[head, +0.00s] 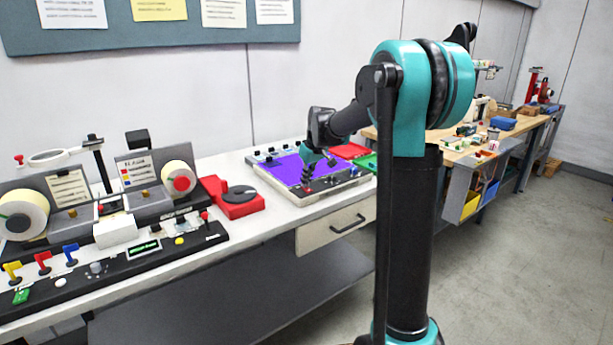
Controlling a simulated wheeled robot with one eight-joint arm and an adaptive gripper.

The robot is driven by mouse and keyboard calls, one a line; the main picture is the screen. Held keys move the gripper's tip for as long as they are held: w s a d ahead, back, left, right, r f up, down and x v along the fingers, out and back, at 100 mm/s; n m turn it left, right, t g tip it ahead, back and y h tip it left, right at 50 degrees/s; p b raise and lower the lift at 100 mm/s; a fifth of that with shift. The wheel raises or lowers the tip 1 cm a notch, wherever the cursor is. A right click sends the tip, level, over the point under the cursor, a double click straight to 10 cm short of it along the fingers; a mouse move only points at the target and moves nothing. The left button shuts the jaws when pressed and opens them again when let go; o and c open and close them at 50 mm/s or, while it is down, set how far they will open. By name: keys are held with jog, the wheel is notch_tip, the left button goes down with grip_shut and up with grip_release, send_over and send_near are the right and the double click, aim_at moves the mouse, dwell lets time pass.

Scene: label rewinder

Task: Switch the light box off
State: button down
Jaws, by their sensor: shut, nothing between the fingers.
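The light box (284,170) lies on the white bench, right of its middle. Its top panel glows purple inside a pale frame. Small knobs or switches line its back edge (268,155), and a few more small controls sit on its front edge (352,173). My gripper (307,188) is shut and empty. It points down over the front part of the light box, close to the front edge. I cannot tell whether the fingertips touch it. My arm and gripper hide part of the panel and of the front edge.
The label rewinder (110,230) with two rolls fills the bench's left. A red device with a dark disc (236,198) stands left of the light box. A red tray (348,151) and a green tray (368,163) lie to its right. A drawer (336,228) is below. A wooden bench (540,120) stands behind right.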

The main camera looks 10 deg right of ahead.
jog(key=shift+w+f, duration=0.1)
jog(key=shift+f, duration=0.15)
dwell(0.3)
jog(key=shift+s+d, duration=0.35)
jog(key=shift+s, duration=0.35)
jog(key=v, duration=1.4)
jog(key=shift+w, duration=0.25)
jog(key=shift+s+a, duration=0.1)
